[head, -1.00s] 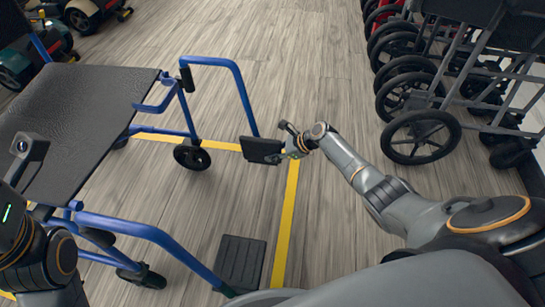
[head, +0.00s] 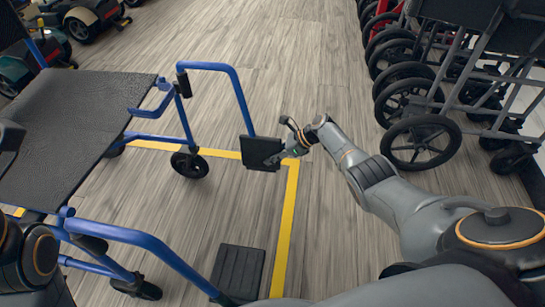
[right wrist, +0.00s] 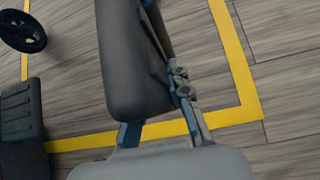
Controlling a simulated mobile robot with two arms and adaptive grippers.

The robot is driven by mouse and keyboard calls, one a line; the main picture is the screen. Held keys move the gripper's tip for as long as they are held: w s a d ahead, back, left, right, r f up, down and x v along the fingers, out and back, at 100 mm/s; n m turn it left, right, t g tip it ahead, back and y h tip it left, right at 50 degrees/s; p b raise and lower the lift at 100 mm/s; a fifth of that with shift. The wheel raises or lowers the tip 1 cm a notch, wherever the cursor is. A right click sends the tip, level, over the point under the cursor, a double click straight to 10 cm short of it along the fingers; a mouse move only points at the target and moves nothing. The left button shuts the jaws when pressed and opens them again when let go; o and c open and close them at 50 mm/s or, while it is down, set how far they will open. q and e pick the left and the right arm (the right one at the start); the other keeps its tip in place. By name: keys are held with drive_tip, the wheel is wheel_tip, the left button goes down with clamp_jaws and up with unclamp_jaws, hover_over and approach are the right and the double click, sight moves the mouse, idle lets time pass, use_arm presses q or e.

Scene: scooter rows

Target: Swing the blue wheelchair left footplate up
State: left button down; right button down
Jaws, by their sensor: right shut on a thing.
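The blue wheelchair (head: 236,80) stands at the left with its front towards the right. Its left footplate (head: 260,150), a black plate, hangs at the end of the far blue leg tube and is tilted partly up. My right gripper (head: 277,156) is shut on this plate at its right edge. In the right wrist view a large dark shape hides much of the grip. The other footplate (head: 238,270) lies flat at the bottom of the head view, apart from my grippers. Part of my left arm shows at the left edge; its gripper is out of view.
A front caster (head: 190,163) stands near the yellow floor line (head: 290,210). Folded wheelchairs (head: 420,142) stand in a row at the right. Scooters (head: 85,20) stand at the top left. The floor between is clear.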

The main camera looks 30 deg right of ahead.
drive_tip(key=shift+f, duration=0.15)
drive_tip(key=c, duration=1.2)
unclamp_jaws()
drive_tip(key=shift+d, duration=0.1)
drive_tip(key=shift+s+d+r, duration=0.1)
drive_tip(key=shift+d+r, duration=0.05)
drive_tip(key=shift+r, duration=0.15)
drive_tip(key=v, duration=1.1)
drive_tip(key=shift+s+d+r, duration=0.1)
drive_tip(key=shift+s, duration=0.05)
